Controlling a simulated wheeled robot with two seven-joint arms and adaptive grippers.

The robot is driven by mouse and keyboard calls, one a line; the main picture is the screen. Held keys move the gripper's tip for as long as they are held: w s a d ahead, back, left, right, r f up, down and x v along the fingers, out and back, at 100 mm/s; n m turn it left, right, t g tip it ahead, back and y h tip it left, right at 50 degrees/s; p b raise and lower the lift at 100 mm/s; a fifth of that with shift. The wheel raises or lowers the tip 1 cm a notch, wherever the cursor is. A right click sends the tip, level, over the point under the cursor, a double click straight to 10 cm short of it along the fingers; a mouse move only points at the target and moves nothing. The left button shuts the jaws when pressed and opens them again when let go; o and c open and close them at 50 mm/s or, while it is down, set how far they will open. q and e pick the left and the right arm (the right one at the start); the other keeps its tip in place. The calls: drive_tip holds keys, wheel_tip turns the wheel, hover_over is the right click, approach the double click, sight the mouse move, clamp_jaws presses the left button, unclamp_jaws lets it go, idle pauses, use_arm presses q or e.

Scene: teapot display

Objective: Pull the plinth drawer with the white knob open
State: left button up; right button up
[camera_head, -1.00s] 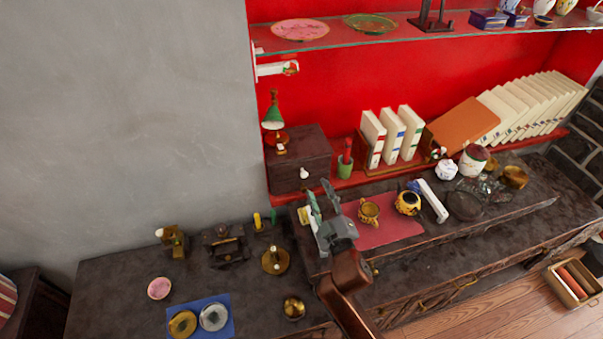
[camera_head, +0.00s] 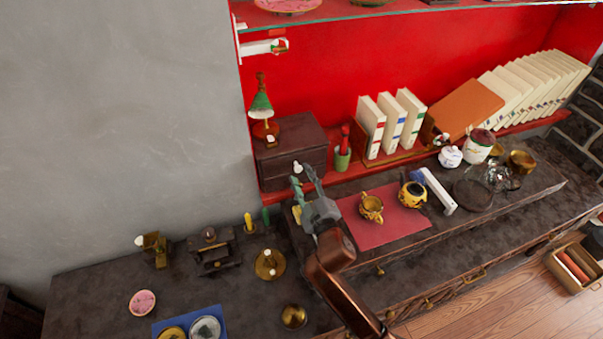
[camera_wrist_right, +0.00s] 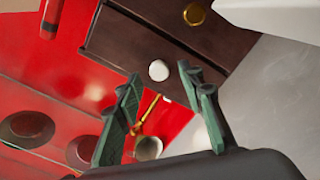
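The plinth is a dark brown box (camera_head: 288,143) on the red shelf, beside the wall. Its white knob (camera_head: 297,168) is on the drawer front, which looks closed. My right gripper (camera_head: 303,178) is open, with its green-padded fingers reaching up to the knob in the head view. In the right wrist view the knob (camera_wrist_right: 158,70) appears between and just beyond the tips of the open gripper (camera_wrist_right: 158,82); no contact is visible. My left gripper is not in view.
Below are a pink mat (camera_head: 385,232) with yellow pots and brass pieces (camera_head: 270,263).

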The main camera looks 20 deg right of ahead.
drive_tip(key=shift+w, duration=1.05)
clamp_jaws()
